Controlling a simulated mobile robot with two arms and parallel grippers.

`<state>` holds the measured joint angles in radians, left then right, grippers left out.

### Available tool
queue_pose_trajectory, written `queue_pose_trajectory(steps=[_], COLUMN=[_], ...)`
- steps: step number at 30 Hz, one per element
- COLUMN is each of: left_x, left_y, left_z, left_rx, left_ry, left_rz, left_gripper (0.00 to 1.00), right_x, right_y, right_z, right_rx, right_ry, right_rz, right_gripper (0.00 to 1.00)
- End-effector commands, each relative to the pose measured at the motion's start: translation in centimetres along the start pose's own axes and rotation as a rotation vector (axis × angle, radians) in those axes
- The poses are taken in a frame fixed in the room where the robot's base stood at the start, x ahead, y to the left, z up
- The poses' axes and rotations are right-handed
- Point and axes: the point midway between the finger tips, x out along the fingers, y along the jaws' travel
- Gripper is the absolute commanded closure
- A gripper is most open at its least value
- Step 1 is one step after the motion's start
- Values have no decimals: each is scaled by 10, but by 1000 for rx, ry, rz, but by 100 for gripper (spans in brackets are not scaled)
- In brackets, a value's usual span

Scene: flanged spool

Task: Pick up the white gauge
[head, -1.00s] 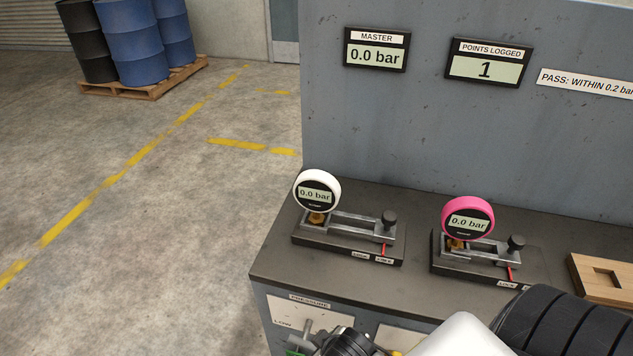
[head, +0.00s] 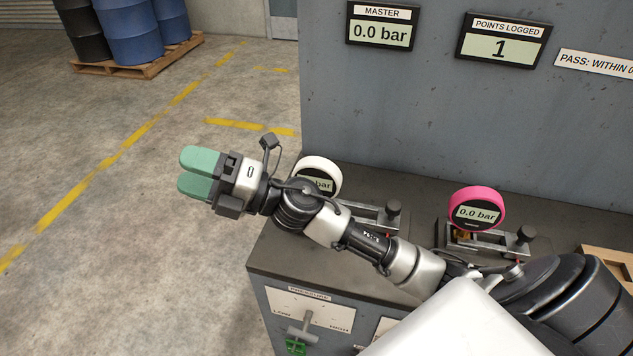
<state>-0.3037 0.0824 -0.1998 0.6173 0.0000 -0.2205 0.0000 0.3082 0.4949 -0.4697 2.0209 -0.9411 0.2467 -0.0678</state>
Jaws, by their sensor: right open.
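The white gauge (head: 327,170) stands in a metal clamp fixture on the left of the dark bench top. My right arm crosses in front of it and hides its lower left part and much of its fixture; the display is partly covered. My right gripper (head: 183,173), with green finger pads, is open and empty. It points left, past the bench's left edge, in front of and to the left of the gauge. My left gripper is not in view.
A pink gauge (head: 486,203) reading 0.0 bar stands in a second fixture to the right. The grey back panel (head: 420,115) carries displays. A lever (head: 301,332) is on the bench front. Open floor lies left.

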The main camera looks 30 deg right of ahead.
Motion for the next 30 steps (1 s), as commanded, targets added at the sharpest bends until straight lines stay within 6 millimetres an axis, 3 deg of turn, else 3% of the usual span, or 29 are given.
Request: queue_pose_trajectory(steps=[4, 8, 11, 14, 18, 21, 26, 30], left_x=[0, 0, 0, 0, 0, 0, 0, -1], left_y=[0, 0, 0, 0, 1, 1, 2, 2], left_z=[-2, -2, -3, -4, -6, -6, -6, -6], left_rx=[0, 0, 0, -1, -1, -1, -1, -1], left_ry=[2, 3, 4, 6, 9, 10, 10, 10], left_rz=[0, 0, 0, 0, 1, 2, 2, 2], left_gripper=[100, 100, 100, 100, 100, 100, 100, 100], right_x=[9, -6, -29, -61, -109, -138, -164, -175], right_y=[-10, -32, -46, -51, -34, -12, 14, 9], right_z=[-15, -8, 16, 55, 116, 149, 176, 178], right_rx=[-303, -528, -668, -765, -813, -791, -738, -718], right_ry=[390, 704, 920, 1109, 1296, 1370, 1418, 1431], right_rz=[-112, -289, -477, -709, -1060, -1270, -1462, -1502], right_gripper=[38, 38, 38, 38, 38, 38, 38, 38])
